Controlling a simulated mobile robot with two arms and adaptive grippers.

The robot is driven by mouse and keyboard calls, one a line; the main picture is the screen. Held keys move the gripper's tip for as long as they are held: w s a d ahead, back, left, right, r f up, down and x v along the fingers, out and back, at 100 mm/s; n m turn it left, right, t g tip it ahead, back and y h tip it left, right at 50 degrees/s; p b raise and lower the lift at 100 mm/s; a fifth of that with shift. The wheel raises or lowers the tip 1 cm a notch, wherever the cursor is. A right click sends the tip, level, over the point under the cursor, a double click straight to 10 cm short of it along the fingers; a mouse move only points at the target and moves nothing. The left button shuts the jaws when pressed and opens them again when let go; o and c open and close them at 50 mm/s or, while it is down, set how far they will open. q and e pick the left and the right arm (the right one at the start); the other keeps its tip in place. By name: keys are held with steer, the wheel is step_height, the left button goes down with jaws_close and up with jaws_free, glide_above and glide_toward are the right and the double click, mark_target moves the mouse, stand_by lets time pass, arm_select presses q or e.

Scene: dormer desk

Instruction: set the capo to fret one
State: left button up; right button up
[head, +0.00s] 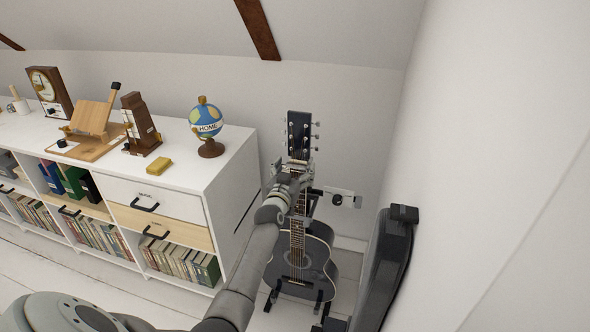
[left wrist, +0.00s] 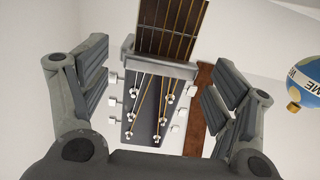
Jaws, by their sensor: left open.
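The black acoustic guitar (head: 312,262) stands upright on a floor stand, its headstock (head: 299,130) pointing up. My left gripper (head: 299,170) is at the top of its neck. In the left wrist view, my left gripper (left wrist: 155,95) is open, with one finger on each side of the headstock (left wrist: 150,105). A grey bar, which looks like the capo (left wrist: 160,67), lies across the strings where the fretboard (left wrist: 172,28) meets the headstock, between the fingers. I cannot tell its exact fret or whether a finger touches it. My right gripper is out of view.
A white shelf unit (head: 178,188) stands to the left, with a globe (head: 206,122) and a yellow block (head: 159,165) on top. A tall dark object (head: 382,268) stands close on the right, by the wall. A wall fixture (head: 342,198) is behind the neck.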

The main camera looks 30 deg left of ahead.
arm_select(q)
steer(key=shift+w, duration=0.15)
steer(key=c, duration=1.5)
steer(key=shift+o, duration=0.2)
steer(key=shift+f+b, duration=0.95)
steer(key=shift+f, duration=0.45)
steer(key=shift+r, duration=0.1)
steer(key=o, duration=1.5)
steer(key=shift+c, duration=0.2)
